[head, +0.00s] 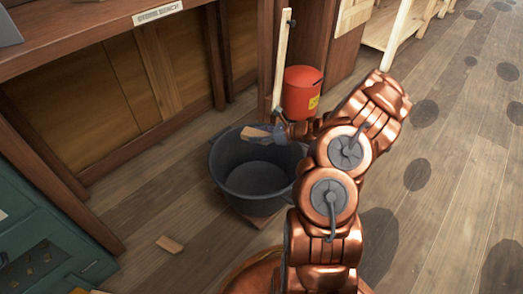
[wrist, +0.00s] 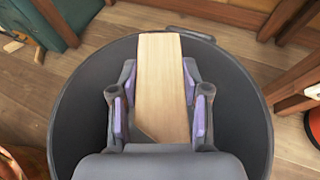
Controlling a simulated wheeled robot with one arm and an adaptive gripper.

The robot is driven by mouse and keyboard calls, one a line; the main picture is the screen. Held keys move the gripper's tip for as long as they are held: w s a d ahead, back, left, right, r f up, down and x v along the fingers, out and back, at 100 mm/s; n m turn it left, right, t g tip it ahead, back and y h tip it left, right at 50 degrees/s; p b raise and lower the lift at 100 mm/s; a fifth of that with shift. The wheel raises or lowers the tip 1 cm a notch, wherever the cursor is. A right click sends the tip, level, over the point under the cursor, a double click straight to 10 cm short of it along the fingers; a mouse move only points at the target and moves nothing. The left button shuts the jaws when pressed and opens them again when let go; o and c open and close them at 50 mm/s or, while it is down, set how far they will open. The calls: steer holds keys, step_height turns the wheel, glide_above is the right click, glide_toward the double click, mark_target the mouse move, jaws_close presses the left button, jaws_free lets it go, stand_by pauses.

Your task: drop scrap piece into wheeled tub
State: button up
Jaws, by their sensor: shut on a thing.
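The scrap piece (wrist: 163,85) is a flat, pale wooden offcut with one slanted end. My gripper (wrist: 161,95) is shut on it, with its purple pads along both sides of the wood. In the head view my gripper (head: 272,131) holds the scrap piece (head: 256,132) above the back part of the tub's opening. The wheeled tub (head: 256,178) is dark grey, round and empty where its floor shows. In the wrist view the tub's rim (wrist: 85,70) surrounds the gripper and most of the wood. The tub's wheels are not clearly visible.
Another wooden offcut (head: 170,244) lies on the floor left of the tub. A red bin (head: 301,92) stands behind it, by a leaning wooden handle (head: 281,60). A wooden bench (head: 110,40) is at back left and a green cabinet (head: 45,240) at front left. Floor at right is clear.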

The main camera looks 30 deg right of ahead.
steer(key=f, duration=0.1)
steer(key=f+b, duration=0.1)
steer(key=d+f, duration=0.1)
steer(key=shift+s, duration=0.3)
step_height(320, 180, down, 6)
steer(key=b, duration=0.6)
steer(key=shift+r, duration=0.1)
steer(key=o, duration=1.3)
steer(key=shift+c, duration=0.2)
steer(key=v, duration=1.2)
steer(key=shift+a, duration=0.1)
